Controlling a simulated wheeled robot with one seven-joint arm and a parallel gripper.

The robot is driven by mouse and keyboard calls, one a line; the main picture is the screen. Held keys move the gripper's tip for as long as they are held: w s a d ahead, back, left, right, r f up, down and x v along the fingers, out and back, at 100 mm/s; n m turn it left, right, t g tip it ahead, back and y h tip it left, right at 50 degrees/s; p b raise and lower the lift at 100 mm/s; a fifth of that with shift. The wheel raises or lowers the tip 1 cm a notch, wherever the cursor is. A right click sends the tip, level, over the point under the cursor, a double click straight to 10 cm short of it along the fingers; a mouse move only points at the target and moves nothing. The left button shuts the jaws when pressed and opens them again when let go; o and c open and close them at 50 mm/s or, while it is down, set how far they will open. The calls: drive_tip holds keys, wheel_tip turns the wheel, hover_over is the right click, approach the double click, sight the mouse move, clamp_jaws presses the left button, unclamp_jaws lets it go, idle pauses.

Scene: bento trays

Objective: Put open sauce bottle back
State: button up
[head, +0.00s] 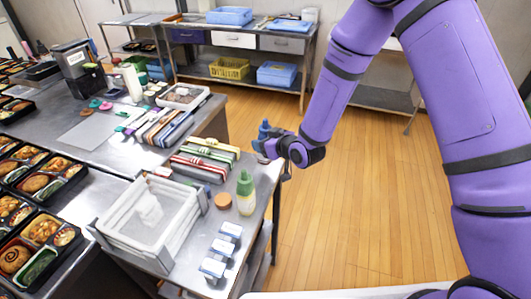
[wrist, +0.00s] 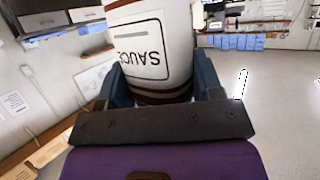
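A white sauce bottle (wrist: 160,30) with dark reddish-brown bands and a framed label reading "SAUCE" fills the upper middle of the wrist view. The lettering appears upside down there. My gripper (wrist: 160,85) has its blue fingers on either side of the bottle, shut on it. The held bottle is not clearly visible there. The ends of the bottle are out of the wrist view. A pale bottle with a green cap (head: 246,197) stands upright on the near table.
Filled bento trays (head: 62,205) lie at left. A shelf with blue bins (head: 230,15) stands behind. Open wooden floor (head: 350,200) lies right.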

drive_tip(key=shift+f, duration=2.1)
drive_tip(key=shift+f, duration=0.1)
drive_tip(key=o, duration=0.6)
drive_tip(key=shift+c, duration=0.2)
drive_tip(key=shift+s+d+r, duration=0.15)
drive_tip(key=shift+r, duration=0.05)
drive_tip(key=v, duration=1.1)
drive_tip(key=shift+s+d, duration=0.2)
drive_tip(key=shift+r, duration=0.1)
